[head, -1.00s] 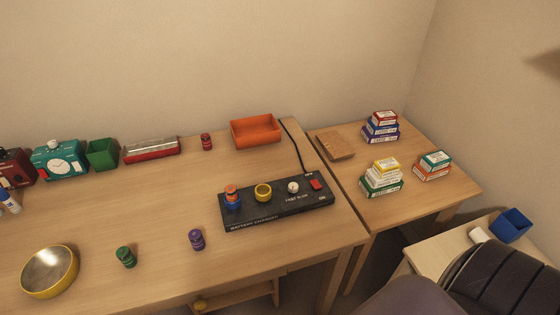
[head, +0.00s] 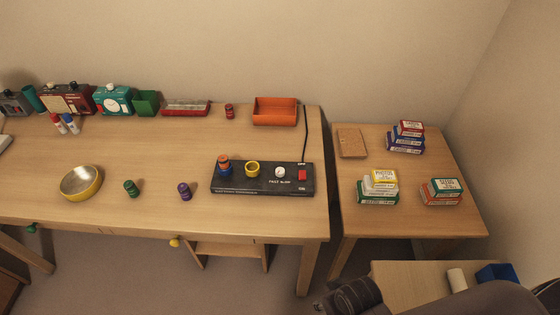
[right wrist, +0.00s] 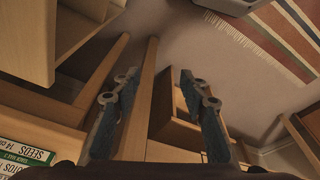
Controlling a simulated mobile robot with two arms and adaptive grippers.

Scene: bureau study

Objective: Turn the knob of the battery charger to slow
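The black battery charger (head: 240,184) lies near the right end of the desk in the head view. Its white knob (head: 280,172) sits right of the yellow ring-shaped socket (head: 252,169), above lettering that seems to read fast and slow. The knob's exact pointing is too small to tell. An orange and blue battery (head: 224,166) stands at the charger's left end, and a red switch (head: 302,174) is at its right end. My right gripper (right wrist: 157,75) is open and empty in the right wrist view, away from the charger. My left gripper is in neither view.
A green battery (head: 131,188) and a purple one (head: 184,191) stand left of the charger, with a yellow-rimmed bowl (head: 81,182) further left. An orange tray (head: 275,112) is behind the charger. A side table (head: 400,219) with stacked boxes stands right. Desk space before the charger is clear.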

